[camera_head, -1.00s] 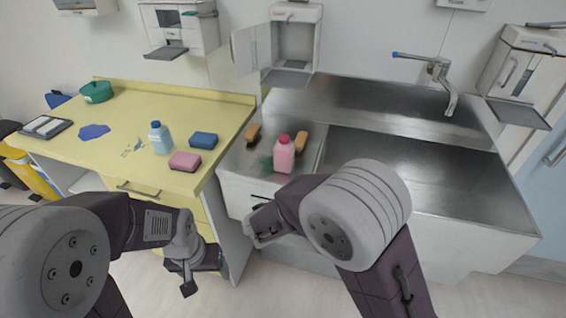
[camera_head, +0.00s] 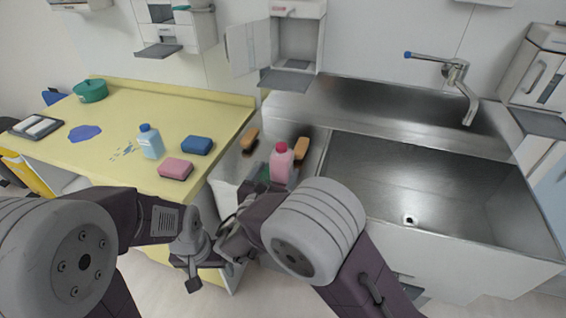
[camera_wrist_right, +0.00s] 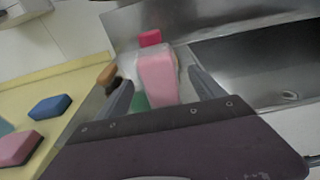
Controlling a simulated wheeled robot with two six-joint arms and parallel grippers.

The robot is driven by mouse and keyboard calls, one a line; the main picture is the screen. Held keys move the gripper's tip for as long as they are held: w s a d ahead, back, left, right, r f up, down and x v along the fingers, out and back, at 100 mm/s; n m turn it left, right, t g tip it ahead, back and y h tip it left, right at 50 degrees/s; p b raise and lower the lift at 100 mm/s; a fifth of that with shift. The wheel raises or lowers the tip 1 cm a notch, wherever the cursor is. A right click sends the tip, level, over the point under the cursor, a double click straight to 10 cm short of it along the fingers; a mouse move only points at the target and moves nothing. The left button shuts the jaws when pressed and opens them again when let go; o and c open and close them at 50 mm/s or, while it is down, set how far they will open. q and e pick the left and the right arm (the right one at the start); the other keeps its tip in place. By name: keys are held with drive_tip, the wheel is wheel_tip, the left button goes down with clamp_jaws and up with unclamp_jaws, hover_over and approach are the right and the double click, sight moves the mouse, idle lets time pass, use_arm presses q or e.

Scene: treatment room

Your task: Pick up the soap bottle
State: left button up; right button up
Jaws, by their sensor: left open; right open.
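A pink soap bottle (camera_head: 282,163) with a red cap stands on the metal ledge left of the sink basin. In the right wrist view the pink bottle (camera_wrist_right: 157,76) is ahead, between the two fingers of my open right gripper (camera_wrist_right: 160,92); I cannot tell whether they touch it. A second bottle, light blue with a blue cap (camera_head: 151,142), stands on the yellow counter. My left gripper (camera_head: 190,262) is open and empty in front of the yellow cabinet, below the counter edge. My right gripper in the head view (camera_head: 238,215) is partly hidden by its arm.
A green cloth-like item (camera_head: 262,174) lies beside the pink bottle. Two orange-brown brushes (camera_head: 250,138) lie behind it. Blue (camera_head: 197,145) and pink (camera_head: 175,169) sponges lie on the yellow counter. The sink basin (camera_head: 420,180) is empty.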

drive_tip(key=x, duration=0.7)
drive_tip(key=shift+w+f, duration=0.35)
drive_tip(key=shift+f, duration=0.05)
drive_tip(key=shift+s+r, duration=0.1)
drive_tip(key=c, duration=0.4)
clamp_jaws()
